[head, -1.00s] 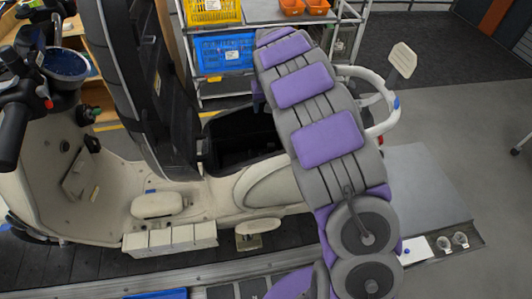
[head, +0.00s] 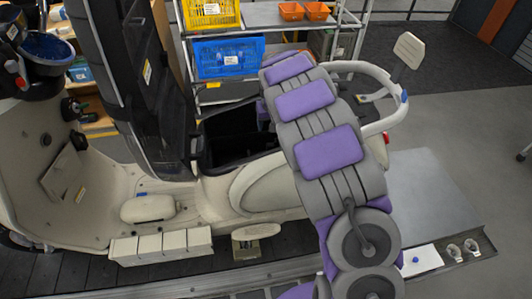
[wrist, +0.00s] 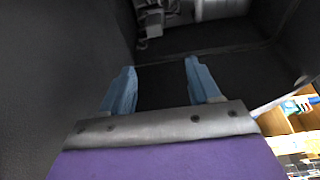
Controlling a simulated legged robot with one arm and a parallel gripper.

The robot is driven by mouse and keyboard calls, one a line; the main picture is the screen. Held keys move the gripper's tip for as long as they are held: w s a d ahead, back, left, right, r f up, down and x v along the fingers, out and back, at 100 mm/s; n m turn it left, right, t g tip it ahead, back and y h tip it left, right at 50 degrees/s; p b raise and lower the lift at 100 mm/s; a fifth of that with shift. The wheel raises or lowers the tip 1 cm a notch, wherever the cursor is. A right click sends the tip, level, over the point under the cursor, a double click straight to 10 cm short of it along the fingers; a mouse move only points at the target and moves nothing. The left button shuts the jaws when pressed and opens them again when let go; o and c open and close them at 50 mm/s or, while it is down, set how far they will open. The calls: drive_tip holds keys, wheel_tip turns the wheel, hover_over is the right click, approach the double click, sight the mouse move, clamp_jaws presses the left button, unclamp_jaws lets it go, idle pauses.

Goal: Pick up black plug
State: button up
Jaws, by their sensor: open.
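I cannot make out a black plug for certain in either view. My gripper (wrist: 160,72) shows in the wrist view with two blue fingers apart and nothing between them. It points into a dark space that appears to be the scooter's open under-seat compartment (head: 222,148). In the head view my arm reaches from the lower right to the compartment's right side, and it hides the gripper fingers. The compartment's inside is very dark, so small black items in it cannot be told apart. The cream scooter (head: 270,190) stands with its black seat (head: 125,80) raised.
A trolley behind holds a yellow crate (head: 212,13), a blue crate (head: 228,58) and orange bins (head: 291,11). A white curved rail (head: 385,75) is close to my arm's right. The wrist view shows wooden shelving (wrist: 295,125) at lower right. Grey floor is free at right.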

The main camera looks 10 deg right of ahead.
drive_tip(key=x, duration=0.3)
drive_tip(key=s+b+x, duration=0.1)
drive_tip(key=x, duration=0.5)
drive_tip(key=shift+s+a+f, duration=0.25)
drive_tip(key=shift+a+f, duration=0.05)
drive_tip(key=d+f, duration=0.1)
drive_tip(key=w+d+f, duration=0.1)
drive_tip(key=f, duration=0.1)
drive_tip(key=shift+d+b, duration=0.1)
drive_tip(key=shift+b, duration=0.3)
drive_tip(key=shift+d+f, duration=0.1)
drive_tip(key=shift+d, duration=0.1)
drive_tip(key=shift+a, duration=0.6)
drive_tip(key=shift+c, duration=1)
drive_tip(key=shift+a, duration=0.4)
drive_tip(key=shift+c, duration=1.4)
drive_tip(key=shift+d, duration=0.75)
drive_tip(key=c, duration=0.7)
drive_tip(key=shift+o, duration=0.2)
drive_tip(key=shift+a, duration=0.45)
drive_tip(key=shift+r, duration=0.35)
wheel_tip(320, 180, up, 28)
drive_tip(key=p, duration=0.4)
drive_tip(key=shift+r+p, duration=0.2)
drive_tip(key=shift+p, duration=0.1)
wheel_tip(320, 180, up, 4)
drive_tip(key=p, duration=0.2)
hover_over(269, 144)
drive_tip(key=shift+s+d, duration=0.15)
drive_tip(key=shift+s, duration=0.2)
